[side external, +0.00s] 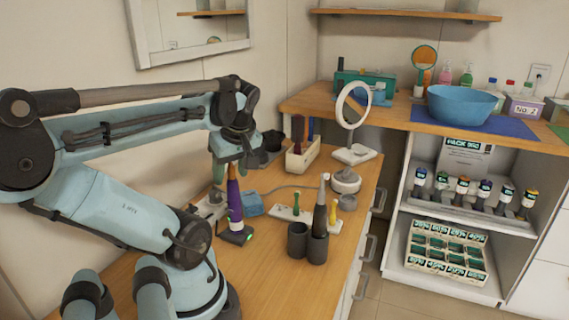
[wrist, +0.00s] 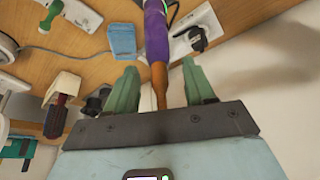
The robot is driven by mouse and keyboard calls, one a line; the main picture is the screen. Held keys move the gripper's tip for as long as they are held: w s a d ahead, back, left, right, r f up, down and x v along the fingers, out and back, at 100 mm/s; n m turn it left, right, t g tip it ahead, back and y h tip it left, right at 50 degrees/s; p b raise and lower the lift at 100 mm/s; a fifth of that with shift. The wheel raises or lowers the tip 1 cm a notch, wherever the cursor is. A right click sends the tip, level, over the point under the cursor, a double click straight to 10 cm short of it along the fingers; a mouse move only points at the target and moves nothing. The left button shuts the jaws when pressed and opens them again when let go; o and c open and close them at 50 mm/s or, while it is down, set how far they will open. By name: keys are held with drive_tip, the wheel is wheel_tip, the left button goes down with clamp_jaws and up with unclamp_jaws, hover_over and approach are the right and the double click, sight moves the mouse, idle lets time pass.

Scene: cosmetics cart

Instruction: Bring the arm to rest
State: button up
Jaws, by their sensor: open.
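My gripper (side external: 230,160) is at the left of the wooden cart top, pointing down over a purple tool (side external: 235,200). The tool stands upright in a dark base (side external: 238,236) with a green light. In the wrist view my gripper (wrist: 162,88) has its two green fingers spread apart. The purple tool (wrist: 157,35) shows beyond them, and its brown end lies between them with gaps on both sides. Whether any finger touches it is hard to tell. My arm is stretched out from the left, folded at the elbow.
Two dark cups (side external: 298,241), one holding a tall tool, stand right of the purple tool. A blue block (side external: 252,204), a round mirror (side external: 353,105) and a box of brushes (side external: 302,158) are close by. A blue bowl (side external: 462,104) sits on the far counter.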

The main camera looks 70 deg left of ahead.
drive_tip(key=v, duration=1.2)
drive_tip(key=x, duration=1.2)
drive_tip(key=shift+f, duration=0.2)
wheel_tip(320, 180, up, 11)
drive_tip(key=shift+f, duration=0.1)
drive_tip(key=shift+f, duration=0.1)
wheel_tip(320, 180, down, 10)
drive_tip(key=shift+f, duration=0.25)
drive_tip(key=shift+v, duration=1.45)
idle(0.6)
